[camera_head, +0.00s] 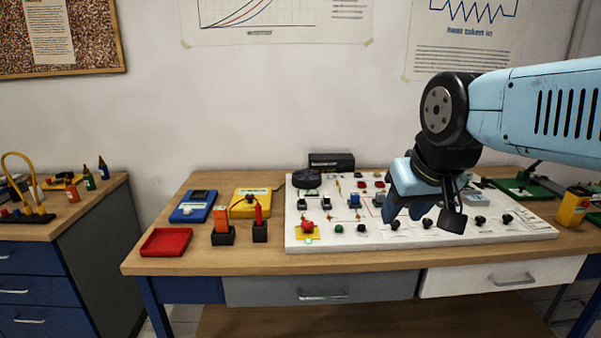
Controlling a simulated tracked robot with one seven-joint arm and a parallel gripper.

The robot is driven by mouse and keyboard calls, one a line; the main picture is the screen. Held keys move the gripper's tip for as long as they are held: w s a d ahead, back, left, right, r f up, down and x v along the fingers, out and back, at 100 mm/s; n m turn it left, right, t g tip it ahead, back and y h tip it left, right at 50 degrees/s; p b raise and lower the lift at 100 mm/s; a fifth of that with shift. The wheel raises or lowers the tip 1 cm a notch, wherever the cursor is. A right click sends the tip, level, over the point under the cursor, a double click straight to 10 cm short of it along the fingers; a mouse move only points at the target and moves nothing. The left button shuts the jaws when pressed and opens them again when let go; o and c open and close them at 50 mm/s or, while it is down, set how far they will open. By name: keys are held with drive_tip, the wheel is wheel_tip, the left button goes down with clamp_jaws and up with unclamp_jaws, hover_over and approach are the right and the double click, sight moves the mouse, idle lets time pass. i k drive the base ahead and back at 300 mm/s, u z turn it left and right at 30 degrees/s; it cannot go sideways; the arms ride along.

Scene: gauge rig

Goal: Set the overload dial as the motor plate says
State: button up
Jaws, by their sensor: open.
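A white board (340,244) lies on the workbench, with several black knobs along its front right part. Visible knobs include one left of my gripper (395,225), one below it (427,223) and two to its right, a nearer one (480,220) and a farther one (507,218). Which of them is the overload dial I cannot tell; their settings are too small to read. No motor plate can be made out with readable text. My gripper (424,214) is open and empty, pointing down over the right-middle of the board and hiding part of it.
A red tray (166,242), a blue meter (194,206), a yellow case (251,202) and orange and red tools in black stands (222,237) are left of the board. A black box (331,161) stands behind. A yellow device (573,206) sits far right. The front bench strip is clear.

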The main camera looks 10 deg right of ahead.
sight(427, 223)
drive_tip(key=u, duration=0.05)
drive_tip(key=i, duration=1.05)
drive_tip(key=z, duration=0.25)
